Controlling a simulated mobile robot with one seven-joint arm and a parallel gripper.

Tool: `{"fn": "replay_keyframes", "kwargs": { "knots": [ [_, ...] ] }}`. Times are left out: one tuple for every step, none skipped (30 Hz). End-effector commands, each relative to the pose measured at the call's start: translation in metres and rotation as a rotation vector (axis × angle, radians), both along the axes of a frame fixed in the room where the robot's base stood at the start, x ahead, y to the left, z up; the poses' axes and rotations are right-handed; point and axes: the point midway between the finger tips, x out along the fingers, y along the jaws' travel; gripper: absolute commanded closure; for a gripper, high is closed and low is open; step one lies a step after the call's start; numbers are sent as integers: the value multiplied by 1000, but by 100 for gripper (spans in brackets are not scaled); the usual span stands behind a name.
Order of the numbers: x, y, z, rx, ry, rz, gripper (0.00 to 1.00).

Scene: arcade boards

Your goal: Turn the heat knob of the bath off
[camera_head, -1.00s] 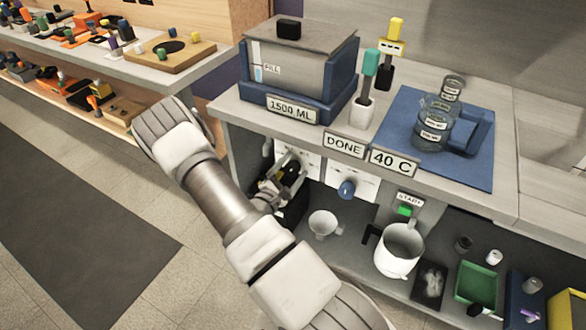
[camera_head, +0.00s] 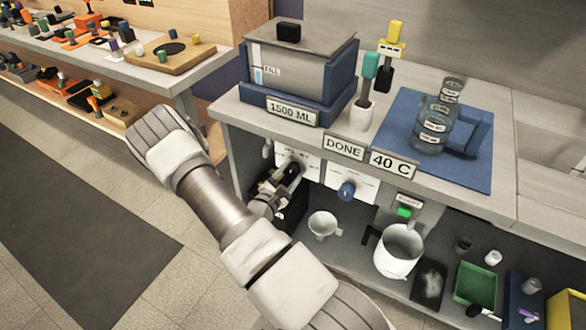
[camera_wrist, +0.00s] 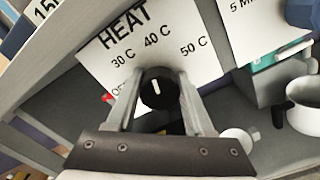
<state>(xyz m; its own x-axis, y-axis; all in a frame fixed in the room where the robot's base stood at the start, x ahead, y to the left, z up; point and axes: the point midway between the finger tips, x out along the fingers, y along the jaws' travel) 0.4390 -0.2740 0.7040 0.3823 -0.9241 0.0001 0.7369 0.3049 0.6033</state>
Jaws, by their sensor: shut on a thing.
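The black heat knob (camera_wrist: 158,90) sits on a white panel (camera_wrist: 180,45) marked HEAT in the wrist view. Its white pointer line points up toward the 40 C mark. A partly hidden "O..." label with a red mark (camera_wrist: 107,98) lies to the knob's left, behind a finger. My gripper (camera_wrist: 160,104) has one finger on each side of the knob and is shut on it. In the head view my gripper (camera_head: 283,180) is at the panel under the counter. The bath (camera_head: 300,68), with a 1500 ML sign, stands on the counter above.
A blue knob (camera_head: 346,190) is on the panel to the right. A white funnel (camera_head: 323,224) and a white pot (camera_head: 398,252) stand on the shelf below.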

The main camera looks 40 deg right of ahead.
Motion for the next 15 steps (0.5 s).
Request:
{"fn": "replay_keyframes", "kwargs": {
  "knots": [
    [0,1,2,-15,36,2,100],
    [0,1,2,-27,59,2,100],
    [1,1,3,-40,92,2,100],
    [1,1,3,-49,116,3,100],
    [1,1,3,-59,142,2,100],
    [1,1,3,-75,177,2,100],
    [1,1,3,-86,204,2,100],
    [2,1,3,-98,230,3,100],
    [2,1,3,-111,266,3,100],
    [1,1,3,-122,293,2,100],
    [1,1,3,-133,319,2,100],
    [2,1,4,-148,354,2,100],
    [2,2,4,-159,380,2,100],
    [2,2,3,-169,406,3,100],
    [2,2,3,-184,442,3,100]
  ]
}}
